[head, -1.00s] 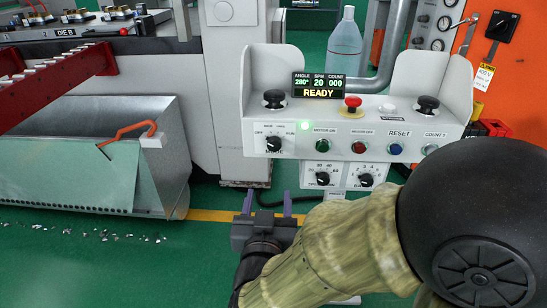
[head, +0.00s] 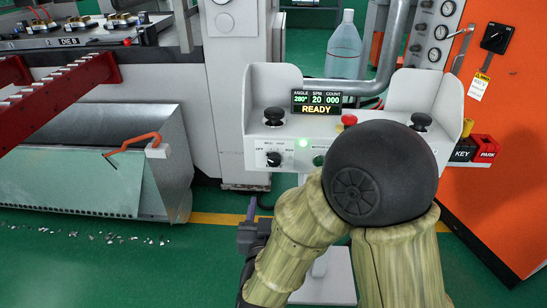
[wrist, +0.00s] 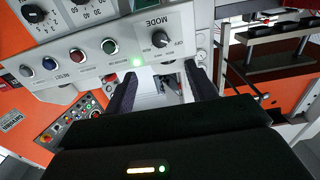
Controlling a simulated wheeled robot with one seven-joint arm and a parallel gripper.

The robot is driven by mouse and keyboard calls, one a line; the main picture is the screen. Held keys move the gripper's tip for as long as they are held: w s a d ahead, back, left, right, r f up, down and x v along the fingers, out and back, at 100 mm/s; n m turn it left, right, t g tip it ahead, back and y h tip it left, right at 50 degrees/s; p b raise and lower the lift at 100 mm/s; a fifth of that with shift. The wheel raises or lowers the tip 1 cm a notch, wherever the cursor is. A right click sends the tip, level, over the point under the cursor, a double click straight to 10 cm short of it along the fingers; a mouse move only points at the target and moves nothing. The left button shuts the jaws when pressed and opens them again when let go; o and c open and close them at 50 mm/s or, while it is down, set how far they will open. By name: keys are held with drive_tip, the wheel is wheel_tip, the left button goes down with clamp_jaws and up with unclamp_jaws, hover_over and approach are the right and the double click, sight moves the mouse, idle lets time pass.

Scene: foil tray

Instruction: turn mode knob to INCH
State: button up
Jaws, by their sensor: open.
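The mode knob (head: 273,159) is a black rotary knob at the left end of the white control panel (head: 291,156). Labels for OFF and other modes ring it. Its white mark seems to point toward OFF, though it is small. In the wrist view the knob (wrist: 160,40) appears inverted, under the word MODE, beyond the fingertips. My gripper (wrist: 160,78) is open and empty, its two dark purple fingers apart, short of the knob and not touching it. In the head view my gripper (head: 250,215) is below and left of the knob, mostly hidden by my arm.
A lit display (head: 318,102) reads READY above the panel. A red mushroom button (head: 349,120) and black palm buttons (head: 274,116) stand on top. A green button (head: 319,160) is right of the knob. My arm hides the panel's right part. A metal chute (head: 150,180) stands left.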

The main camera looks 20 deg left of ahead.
sight(274, 162)
drive_tip(key=b+x, duration=0.1)
drive_tip(key=x, duration=1.3)
drive_tip(key=shift+w+a, duration=0.15)
drive_tip(key=shift+w, duration=0.2)
drive_tip(key=c, duration=1)
